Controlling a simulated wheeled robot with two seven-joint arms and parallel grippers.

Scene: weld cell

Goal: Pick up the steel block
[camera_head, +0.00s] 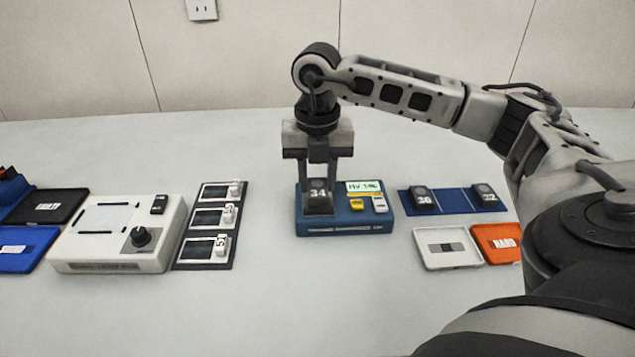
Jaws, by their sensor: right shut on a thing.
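A dark steel block (318,198) marked 34 stands on the left part of a blue device (345,227) that has a lit green display. My right gripper (319,186) comes down from above and is shut on this block, with one finger on each side. I cannot tell whether the block touches the device or is just clear of it. Two similar dark blocks, marked 36 (425,200) and 32 (487,197), sit on a blue mat (455,201) to the right. My left gripper is not in view.
Right of the device lie a white tray (428,261) and an orange tray (512,256) labelled HARD. To the left are a white box with a knob (100,258), a dark rack with several white tags (178,262), and black and blue trays. The table front is clear.

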